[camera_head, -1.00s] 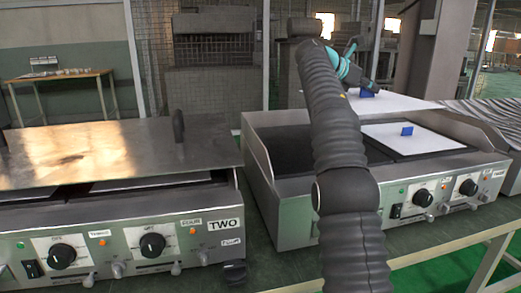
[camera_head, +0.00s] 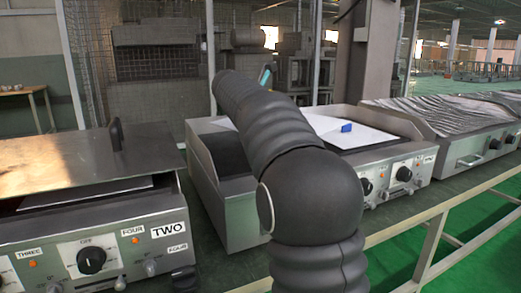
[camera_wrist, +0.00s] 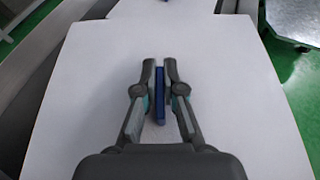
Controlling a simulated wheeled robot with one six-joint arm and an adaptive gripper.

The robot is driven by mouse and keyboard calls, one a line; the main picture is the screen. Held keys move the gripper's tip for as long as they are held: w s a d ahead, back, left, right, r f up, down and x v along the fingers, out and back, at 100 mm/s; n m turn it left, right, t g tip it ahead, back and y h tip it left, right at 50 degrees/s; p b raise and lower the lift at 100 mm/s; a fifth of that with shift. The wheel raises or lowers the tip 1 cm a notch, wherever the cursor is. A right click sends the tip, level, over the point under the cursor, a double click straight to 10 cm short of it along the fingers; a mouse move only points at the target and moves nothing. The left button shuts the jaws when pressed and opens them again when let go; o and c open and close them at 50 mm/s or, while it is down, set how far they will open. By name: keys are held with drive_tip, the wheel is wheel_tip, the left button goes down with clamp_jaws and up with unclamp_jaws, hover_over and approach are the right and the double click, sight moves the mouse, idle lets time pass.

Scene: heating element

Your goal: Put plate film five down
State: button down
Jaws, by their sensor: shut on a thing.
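My gripper (camera_wrist: 160,78) is shut on the upright blue handle (camera_wrist: 160,105) of a white plate film (camera_wrist: 90,100), seen in the wrist view. This held plate spreads flat below the fingers. A second white plate film (camera_head: 375,137) with a blue handle (camera_head: 346,128) lies on the right part of the right-hand heating unit (camera_head: 240,215). A dark surface shows on that unit's left part, partly behind my arm. I cannot read any number on either plate.
The left heating unit (camera_head: 60,235), labelled TWO, has a metal lid (camera_head: 60,165) over it with a dark handle (camera_head: 116,134). Further units with grey covers (camera_head: 435,115) stand at right. A wire fence stands behind.

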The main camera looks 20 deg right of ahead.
drive_tip(key=w+f, duration=0.2)
drive_tip(key=w, duration=0.1)
drive_tip(key=w+a+f, duration=0.1)
drive_tip(key=w+f, duration=0.1)
drive_tip(key=w, duration=0.2)
drive_tip(key=w+f, duration=0.3)
drive_tip(key=w, duration=0.1)
drive_tip(key=shift+w+a+p, duration=0.1)
drive_tip(key=shift+a+p, duration=0.2)
drive_tip(key=shift+a, duration=0.1)
drive_tip(key=shift+w+f+b, duration=0.1)
drive_tip(key=shift+f+b, duration=0.5)
drive_tip(key=shift+f, duration=1.4)
drive_tip(key=shift+f, duration=0.2)
drive_tip(key=c, duration=1.3)
unclamp_jaws()
drive_tip(key=shift+r, duration=0.1)
drive_tip(key=v, duration=1.2)
drive_tip(key=shift+r, duration=0.1)
